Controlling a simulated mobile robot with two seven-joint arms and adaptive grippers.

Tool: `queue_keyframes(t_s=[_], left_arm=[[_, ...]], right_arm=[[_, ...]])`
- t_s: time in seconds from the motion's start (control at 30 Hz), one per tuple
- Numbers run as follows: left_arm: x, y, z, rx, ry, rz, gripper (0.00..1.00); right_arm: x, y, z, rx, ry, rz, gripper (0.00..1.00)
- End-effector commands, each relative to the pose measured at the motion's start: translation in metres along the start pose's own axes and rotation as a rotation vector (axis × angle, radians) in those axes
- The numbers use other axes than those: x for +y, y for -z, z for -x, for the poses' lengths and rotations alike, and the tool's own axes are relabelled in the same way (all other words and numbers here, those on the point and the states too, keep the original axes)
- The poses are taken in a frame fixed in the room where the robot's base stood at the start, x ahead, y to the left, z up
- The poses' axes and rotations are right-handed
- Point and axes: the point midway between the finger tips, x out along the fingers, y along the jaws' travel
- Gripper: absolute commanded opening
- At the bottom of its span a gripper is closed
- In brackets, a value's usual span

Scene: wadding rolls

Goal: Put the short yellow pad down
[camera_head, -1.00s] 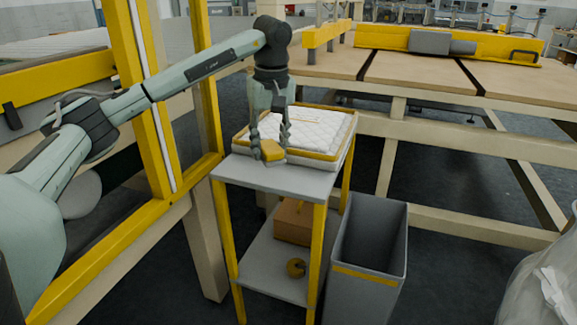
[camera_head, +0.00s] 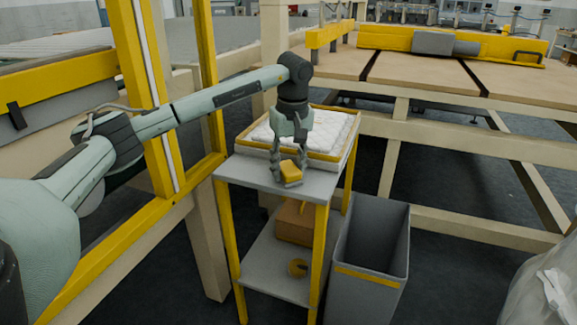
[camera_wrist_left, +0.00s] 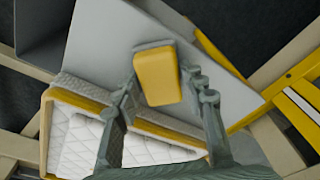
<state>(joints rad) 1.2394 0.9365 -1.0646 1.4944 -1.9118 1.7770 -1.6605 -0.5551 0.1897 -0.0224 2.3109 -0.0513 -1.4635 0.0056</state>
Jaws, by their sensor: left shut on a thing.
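The short yellow pad (camera_head: 290,171) has a grey underside and is held between the fingers of my left gripper (camera_head: 288,178). It is over the front part of the grey top of a small stand (camera_head: 305,189), in front of the white quilted stack. In the left wrist view the yellow pad (camera_wrist_left: 158,76) is between the fingertips, with the grey top (camera_wrist_left: 105,45) behind it. I cannot tell whether the pad touches the top. My right gripper is not in view.
A white quilted pad in a yellow-edged tray (camera_head: 322,155) covers the back of the stand's top. A grey bin (camera_head: 372,250) stands to the right of the stand. A yellow post (camera_head: 150,100) rises to the left. A brown box (camera_head: 294,222) is on the lower shelf.

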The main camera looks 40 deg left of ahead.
Motion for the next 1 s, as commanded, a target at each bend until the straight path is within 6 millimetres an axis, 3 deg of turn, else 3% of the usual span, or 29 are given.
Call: queue_keyframes(t_s=[0.03, 0.2, 0.57, 1.0], left_arm=[[0.0, 0.0, -0.001, 0.0, 0.0, 0.0, 0.43], [0.0, 0.0, -0.001, 0.0, 0.0, 0.0, 0.61], [0.0, 0.001, 0.006, 0.0, -0.001, 0.0, 0.61], [0.001, 0.001, 0.092, 0.001, -0.003, 0.0, 0.61]], right_arm=[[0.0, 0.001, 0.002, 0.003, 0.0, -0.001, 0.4], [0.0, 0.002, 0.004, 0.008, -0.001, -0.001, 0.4], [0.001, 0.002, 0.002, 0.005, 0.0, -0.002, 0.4], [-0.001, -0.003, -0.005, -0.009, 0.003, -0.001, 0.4]])
